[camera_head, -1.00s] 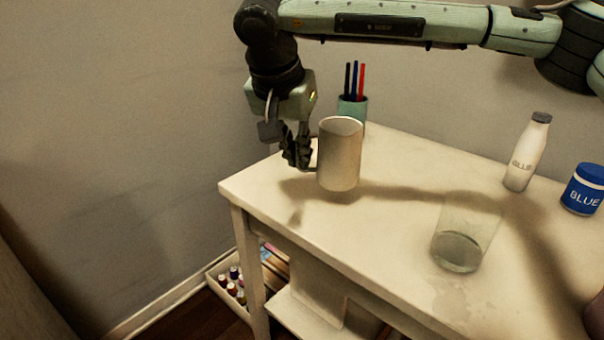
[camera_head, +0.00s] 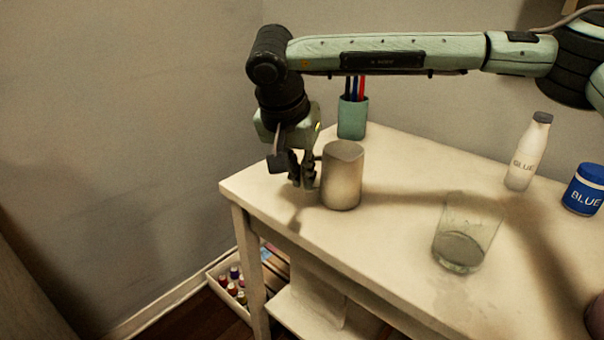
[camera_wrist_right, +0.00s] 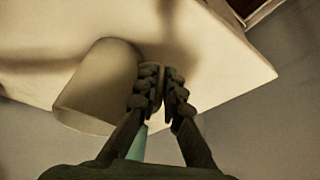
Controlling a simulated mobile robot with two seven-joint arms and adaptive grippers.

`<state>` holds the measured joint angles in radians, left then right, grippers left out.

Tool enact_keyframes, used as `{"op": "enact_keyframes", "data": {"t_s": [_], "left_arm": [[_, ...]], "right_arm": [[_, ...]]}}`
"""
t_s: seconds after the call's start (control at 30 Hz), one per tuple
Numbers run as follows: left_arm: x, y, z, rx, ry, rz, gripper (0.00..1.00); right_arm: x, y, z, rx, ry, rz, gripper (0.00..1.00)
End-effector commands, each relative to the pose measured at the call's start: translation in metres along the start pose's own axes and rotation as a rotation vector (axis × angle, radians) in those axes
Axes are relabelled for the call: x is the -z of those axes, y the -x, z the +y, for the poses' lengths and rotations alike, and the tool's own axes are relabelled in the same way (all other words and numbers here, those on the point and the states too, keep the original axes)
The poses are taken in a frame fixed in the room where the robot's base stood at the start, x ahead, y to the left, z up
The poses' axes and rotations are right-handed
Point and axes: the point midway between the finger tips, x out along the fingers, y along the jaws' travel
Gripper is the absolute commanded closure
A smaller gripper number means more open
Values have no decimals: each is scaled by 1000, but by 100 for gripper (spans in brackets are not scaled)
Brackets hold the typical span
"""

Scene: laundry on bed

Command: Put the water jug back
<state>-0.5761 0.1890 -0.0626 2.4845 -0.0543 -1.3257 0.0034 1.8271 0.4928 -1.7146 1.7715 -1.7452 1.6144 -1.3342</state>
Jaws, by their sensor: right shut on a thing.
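The water jug (camera_head: 342,182) is a plain, pale beige-grey cylinder over the left part of the table. It stands nearly upright; I cannot tell whether its base touches the tabletop. My right gripper (camera_head: 304,182) is on its left side, shut on the jug, apparently by a handle that the fingers mostly hide. In the right wrist view the jug (camera_wrist_right: 98,88) lies just left of the fingers (camera_wrist_right: 162,92). My left gripper is not in view.
A clear glass (camera_head: 466,240) with water stands at the front right, wet marks beside it. A green pen cup (camera_head: 352,119) is behind the jug. A white glue bottle (camera_head: 527,155) and a blue jar (camera_head: 583,190) stand right. The table (camera_head: 390,245) is clear between.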

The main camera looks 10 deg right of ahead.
Motion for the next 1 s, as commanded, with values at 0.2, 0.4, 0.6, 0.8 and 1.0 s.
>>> {"op": "enact_keyframes", "data": {"t_s": [0.2,0.4,0.6,0.8,1.0], "left_arm": [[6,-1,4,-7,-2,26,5],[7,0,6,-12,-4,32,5],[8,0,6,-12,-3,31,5],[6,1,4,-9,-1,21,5],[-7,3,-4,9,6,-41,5]], "right_arm": [[0,-1,0,1,0,1,100],[-1,-1,0,0,0,0,73],[-1,-1,0,0,0,0,72],[0,1,0,0,0,0,72],[1,29,-1,4,2,3,72]]}}
